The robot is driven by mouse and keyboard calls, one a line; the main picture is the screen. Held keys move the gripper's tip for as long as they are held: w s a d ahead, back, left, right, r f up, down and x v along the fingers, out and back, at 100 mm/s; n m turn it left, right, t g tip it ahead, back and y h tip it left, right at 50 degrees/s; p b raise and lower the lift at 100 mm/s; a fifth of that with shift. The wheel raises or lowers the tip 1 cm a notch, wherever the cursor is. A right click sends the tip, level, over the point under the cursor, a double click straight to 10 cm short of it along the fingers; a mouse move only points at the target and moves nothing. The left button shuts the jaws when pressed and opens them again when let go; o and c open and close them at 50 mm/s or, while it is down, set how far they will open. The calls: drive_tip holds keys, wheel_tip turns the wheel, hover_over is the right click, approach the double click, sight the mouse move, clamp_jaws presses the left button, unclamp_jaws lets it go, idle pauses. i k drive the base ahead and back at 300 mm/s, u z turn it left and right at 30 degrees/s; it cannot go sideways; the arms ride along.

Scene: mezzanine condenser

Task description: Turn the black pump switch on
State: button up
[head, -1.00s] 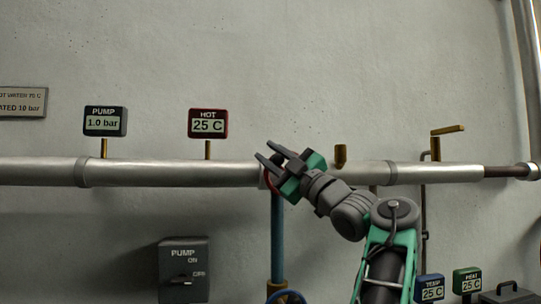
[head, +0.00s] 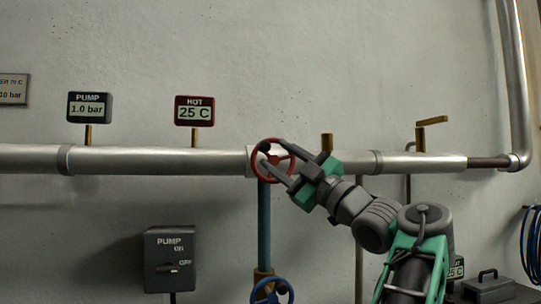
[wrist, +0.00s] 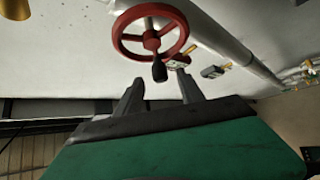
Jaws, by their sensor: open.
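The black pump switch box (head: 170,259) hangs on the wall at lower left in the head view, marked PUMP, ON and OFF. Its small light handle (head: 168,269) lies sideways, pointing toward OFF. My gripper (head: 272,168) is open and empty, up and to the right of the box, in front of the red handwheel (head: 272,160) on the pipe. In the wrist view my gripper (wrist: 160,90) has its two fingers apart, with the red handwheel (wrist: 150,33) beyond them. Whether a finger touches the wheel I cannot tell. The switch is not recognisable in the wrist view.
A PUMP gauge (head: 89,107) reads 1.0 bar and a HOT gauge (head: 194,111) reads 25 C above the grey pipe (head: 150,160). A blue handwheel (head: 271,291) sits low on the blue vertical pipe (head: 264,225), right of the switch box. The wall between them is clear.

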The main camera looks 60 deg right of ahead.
sight(168, 267)
drive_tip(key=k, duration=1)
